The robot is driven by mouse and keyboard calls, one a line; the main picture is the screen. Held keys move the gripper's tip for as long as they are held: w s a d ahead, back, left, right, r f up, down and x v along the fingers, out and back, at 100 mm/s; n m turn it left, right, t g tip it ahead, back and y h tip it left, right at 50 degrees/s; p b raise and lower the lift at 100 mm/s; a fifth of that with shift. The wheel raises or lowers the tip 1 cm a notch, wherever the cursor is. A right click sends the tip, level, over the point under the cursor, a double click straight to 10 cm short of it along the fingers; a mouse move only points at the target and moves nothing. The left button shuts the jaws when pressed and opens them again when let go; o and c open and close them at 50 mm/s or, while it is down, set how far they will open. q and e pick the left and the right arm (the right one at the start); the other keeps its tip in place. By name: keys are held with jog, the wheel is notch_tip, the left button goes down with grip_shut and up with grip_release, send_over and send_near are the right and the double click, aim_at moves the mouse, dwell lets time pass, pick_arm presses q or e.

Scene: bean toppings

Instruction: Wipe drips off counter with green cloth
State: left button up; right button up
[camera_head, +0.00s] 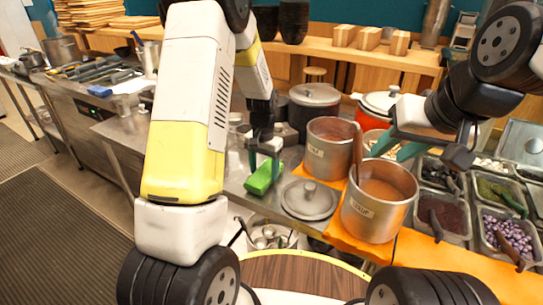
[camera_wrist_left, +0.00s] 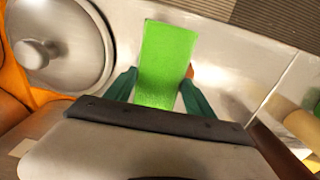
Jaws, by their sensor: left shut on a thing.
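The green cloth (camera_head: 263,177), a bright green slab, is at the steel counter (camera_head: 236,187), left of the steel lid. My left gripper (camera_head: 264,150) is shut on it from above. In the left wrist view the cloth (camera_wrist_left: 165,60) stands out between the two teal fingers (camera_wrist_left: 158,92). A small orange-red patch (camera_wrist_left: 190,71) shows beside the cloth there; I cannot tell whether it is a drip. Whether the cloth touches the counter is unclear. My right gripper (camera_head: 396,147) is open and empty above the pots.
A steel lid (camera_head: 310,198) lies right of the cloth. Two labelled pots (camera_head: 376,208) (camera_head: 327,152) stand on an orange mat, one with brown contents and a ladle (camera_head: 358,150). Topping trays (camera_head: 448,218) fill the right.

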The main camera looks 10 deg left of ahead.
pick_arm(q)
jog(key=shift+f, duration=0.5)
dwell(0.9)
jog(key=shift+w+a, duration=0.3)
jog(key=shift+a, duration=0.5)
jog(key=shift+w+a, duration=0.3)
jog(key=shift+a, duration=0.45)
jog(key=shift+w+a, duration=0.3)
jog(key=shift+a, duration=0.5)
jog(key=shift+d, duration=0.1)
jog(key=shift+s+d, duration=0.3)
jog(key=shift+d, duration=0.45)
jog(key=shift+s+d, duration=0.35)
jog(key=shift+d, duration=0.45)
jog(key=shift+s+d, duration=0.3)
jog(key=shift+d, duration=0.45)
jog(key=shift+w+a, duration=0.3)
jog(key=shift+a, duration=0.5)
jog(key=shift+w+a, duration=0.3)
jog(key=shift+a, duration=0.55)
jog(key=shift+w+a, duration=0.3)
jog(key=shift+a, duration=0.5)
